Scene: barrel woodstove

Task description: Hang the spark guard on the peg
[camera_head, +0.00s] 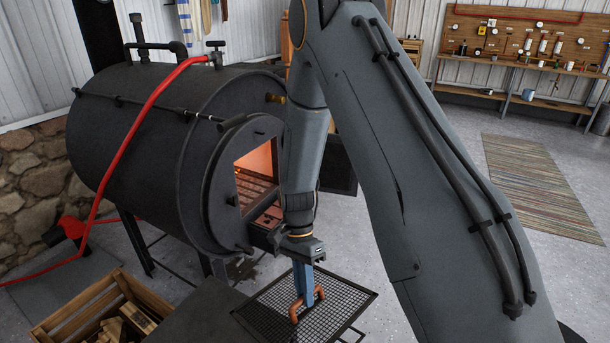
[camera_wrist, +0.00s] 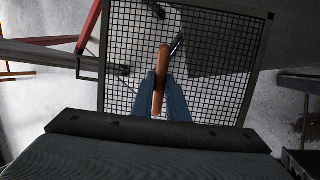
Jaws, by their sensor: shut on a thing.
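The spark guard (camera_head: 345,297) is a dark wire-mesh panel in a thin black frame with a copper-coloured handle (camera_head: 294,313). It lies roughly flat in the air or on something in front of the stove; its underside is hidden. My gripper (camera_head: 308,293) points down, its blue fingers shut on the handle. In the wrist view the mesh (camera_wrist: 225,60) spreads beyond the fingers, and the handle (camera_wrist: 163,60) runs between them. I cannot make out the peg for certain; my arm covers part of the stove's right side.
The black barrel stove (camera_head: 130,130) stands behind and left, its doorway (camera_head: 255,165) glowing. A red hose (camera_head: 125,155) runs over it. A wooden crate (camera_head: 118,280) with split logs sits at lower left. Open floor and a striped rug (camera_head: 540,185) lie to the right.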

